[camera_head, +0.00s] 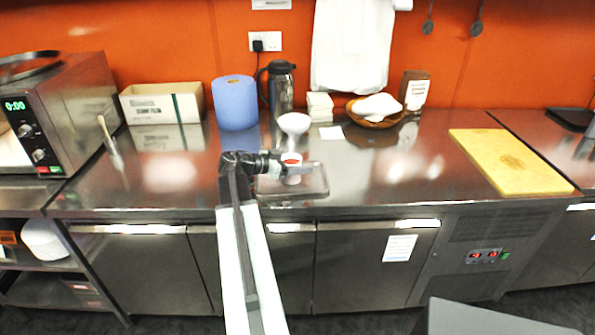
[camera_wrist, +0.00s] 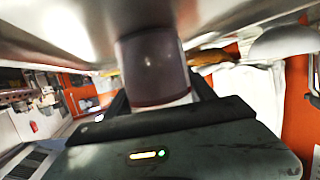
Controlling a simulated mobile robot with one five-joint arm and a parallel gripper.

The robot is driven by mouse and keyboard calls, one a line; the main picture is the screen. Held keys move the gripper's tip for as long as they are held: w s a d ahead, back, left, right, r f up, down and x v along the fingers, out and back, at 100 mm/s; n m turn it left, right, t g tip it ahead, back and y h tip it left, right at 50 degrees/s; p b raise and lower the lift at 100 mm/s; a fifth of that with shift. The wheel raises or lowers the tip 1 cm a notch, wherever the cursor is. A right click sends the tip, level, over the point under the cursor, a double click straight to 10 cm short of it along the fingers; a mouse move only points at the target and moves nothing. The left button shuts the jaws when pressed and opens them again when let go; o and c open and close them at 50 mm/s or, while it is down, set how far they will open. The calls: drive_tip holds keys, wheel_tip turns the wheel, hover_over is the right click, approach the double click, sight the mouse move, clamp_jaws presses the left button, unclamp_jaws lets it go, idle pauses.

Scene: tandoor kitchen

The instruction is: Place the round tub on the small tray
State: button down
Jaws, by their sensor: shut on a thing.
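The small tray (camera_head: 316,183) is a grey, shiny rectangle near the counter's front edge. My gripper hides part of the tub and the tray's back left.
A white bowl (camera_head: 294,123) stands just behind the tray. Behind are a blue roll (camera_head: 235,103), a dark flask (camera_head: 281,88) and a wooden bowl (camera_head: 377,119). A yellow board (camera_head: 508,162) lies at right. The steel counter (camera_head: 400,180) is clear between tray and board.

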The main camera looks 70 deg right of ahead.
drive_tip(key=shift+f, duration=0.1)
drive_tip(key=shift+c, duration=1.6)
unclamp_jaws()
drive_tip(key=shift+w+a+r, duration=0.1)
drive_tip(key=shift+a+r, duration=0.05)
drive_tip(key=shift+r, duration=0.25)
drive_tip(key=p+v, duration=0.3)
drive_tip(key=v, duration=0.7)
drive_tip(key=shift+w+a+r+p, duration=0.1)
drive_tip(key=shift+w+a+p, duration=0.05)
drive_tip(key=shift+a+p, duration=0.15)
drive_tip(key=shift+w+a, duration=0.3)
